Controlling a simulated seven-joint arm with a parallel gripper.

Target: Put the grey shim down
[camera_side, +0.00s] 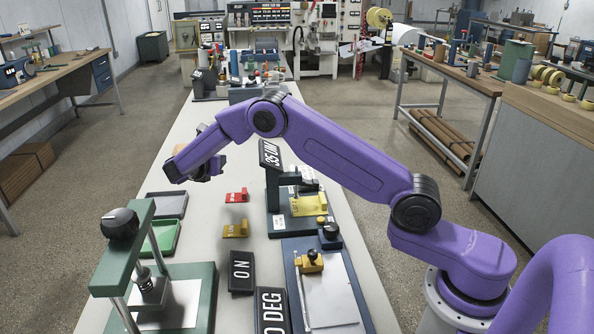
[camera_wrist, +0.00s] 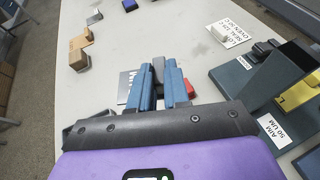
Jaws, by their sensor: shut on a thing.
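My gripper (camera_wrist: 160,84) has its two blue fingers closed on a dark grey piece, the grey shim (camera_wrist: 158,69), in the wrist view. In the side view my gripper (camera_side: 207,170) is above the bench, left of the dark sign. The shim cannot be made out clearly there. A red shim (camera_side: 237,196) lies on the bench to the right of my gripper. Part of it (camera_wrist: 189,88) shows beside the right finger in the wrist view. An ochre shim (camera_side: 236,230) lies nearer the camera. A white card (camera_wrist: 126,86) lies partly hidden by the left finger.
A grey tray (camera_side: 167,204) and a green tray (camera_side: 161,238) sit on the left side of the bench. A green press (camera_side: 206,288) stands in front. A gauge stand with a yellow block (camera_side: 309,205) is at right. White labels (camera_wrist: 228,33) lie ahead in the wrist view.

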